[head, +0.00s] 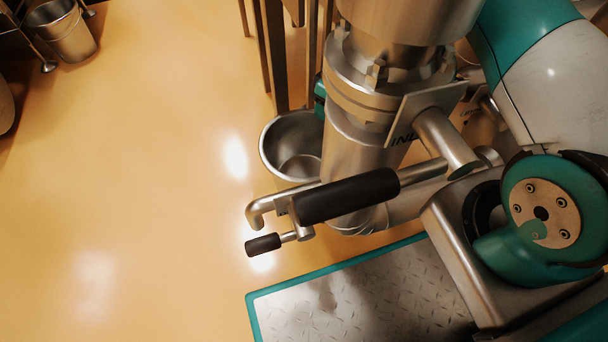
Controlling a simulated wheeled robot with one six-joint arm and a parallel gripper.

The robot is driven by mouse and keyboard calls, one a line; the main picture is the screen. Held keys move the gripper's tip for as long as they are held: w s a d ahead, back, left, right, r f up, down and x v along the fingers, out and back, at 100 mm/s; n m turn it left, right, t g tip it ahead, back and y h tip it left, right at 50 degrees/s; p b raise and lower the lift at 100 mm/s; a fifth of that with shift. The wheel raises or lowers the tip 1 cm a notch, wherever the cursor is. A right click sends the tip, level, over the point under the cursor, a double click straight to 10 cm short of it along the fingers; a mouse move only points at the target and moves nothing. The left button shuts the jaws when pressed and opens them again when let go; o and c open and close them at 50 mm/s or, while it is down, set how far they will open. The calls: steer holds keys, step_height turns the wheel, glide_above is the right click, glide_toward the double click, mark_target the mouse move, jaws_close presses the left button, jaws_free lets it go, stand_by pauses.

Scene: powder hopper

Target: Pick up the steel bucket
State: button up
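A steel bucket (272,150) stands on the floor near the middle of the head view, beside and partly behind the hopper's outlet. Its open mouth and the inside of its bottom show, and it looks empty. Its right side is hidden by the outlet. A second steel bucket (68,34), with a wire handle, is at the top left. My gripper cannot be made out. My teal and white arm fills the right side, and a small teal part shows behind the outlet by the middle bucket's rim.
The steel hopper outlet (362,150) stands close to the middle bucket. A black-gripped lever (346,196) juts left in front of it. Brown legs (274,55) stand behind. A teal-edged tread plate (365,300) is at the bottom. The tan floor at left is clear.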

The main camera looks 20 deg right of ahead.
steer(key=f+b, duration=0.1)
steer(key=f, duration=0.1)
steer(key=f+b, duration=0.3)
steer(key=f, duration=0.1)
steer(key=shift+s+a, duration=0.2)
steer(key=shift+a, duration=0.05)
steer(key=shift+r, duration=0.15)
steer(key=shift+c, duration=0.5)
jaws_close()
steer(key=shift+w+r, duration=0.1)
stand_by(0.5)
